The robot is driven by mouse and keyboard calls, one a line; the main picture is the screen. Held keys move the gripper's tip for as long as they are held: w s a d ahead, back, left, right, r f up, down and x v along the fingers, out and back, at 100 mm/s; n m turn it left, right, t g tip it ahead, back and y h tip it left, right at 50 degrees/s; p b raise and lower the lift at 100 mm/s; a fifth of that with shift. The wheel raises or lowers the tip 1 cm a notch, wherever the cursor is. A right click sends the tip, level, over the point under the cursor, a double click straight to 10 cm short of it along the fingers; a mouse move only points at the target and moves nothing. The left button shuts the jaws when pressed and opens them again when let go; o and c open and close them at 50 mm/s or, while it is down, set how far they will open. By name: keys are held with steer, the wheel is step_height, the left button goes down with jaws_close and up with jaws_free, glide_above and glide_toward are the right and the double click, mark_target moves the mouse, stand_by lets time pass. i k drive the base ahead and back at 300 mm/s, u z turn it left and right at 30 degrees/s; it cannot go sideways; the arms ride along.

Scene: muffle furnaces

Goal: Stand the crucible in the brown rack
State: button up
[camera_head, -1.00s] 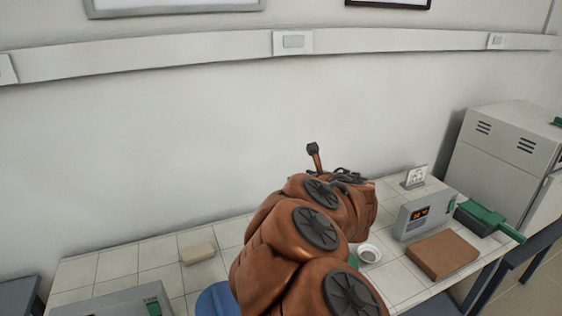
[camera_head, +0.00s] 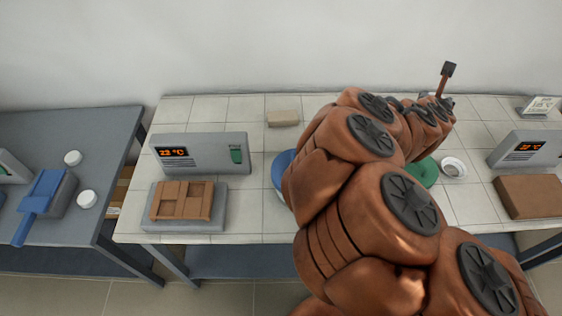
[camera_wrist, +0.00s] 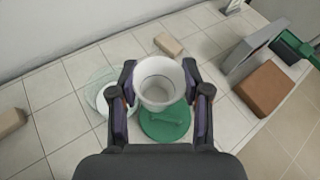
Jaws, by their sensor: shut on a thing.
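The white crucible (camera_wrist: 157,92) is between the fingers of my gripper (camera_wrist: 160,80) in the wrist view, its open mouth facing the camera. The fingers are shut on its two sides. A brown rack (camera_head: 181,200) with a slatted, divided top sits on a grey plate at the left of the tiled bench in the head view. My gripper is far to the right of that rack, and my orange arm hides the crucible and the fingers in the head view.
A green disc (camera_wrist: 167,124) lies below the crucible, beside a white dish (camera_wrist: 106,98). A plain brown block (camera_head: 531,195) is at the right. A blue round thing (camera_head: 284,168) is partly behind my arm. A controller (camera_head: 200,152) stands behind the rack. A tan block (camera_head: 283,118) lies further back.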

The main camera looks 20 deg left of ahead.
mark_target(196, 191)
steer(key=z, duration=2.05)
steer(key=k, duration=2.8)
steer(key=u, duration=2.25)
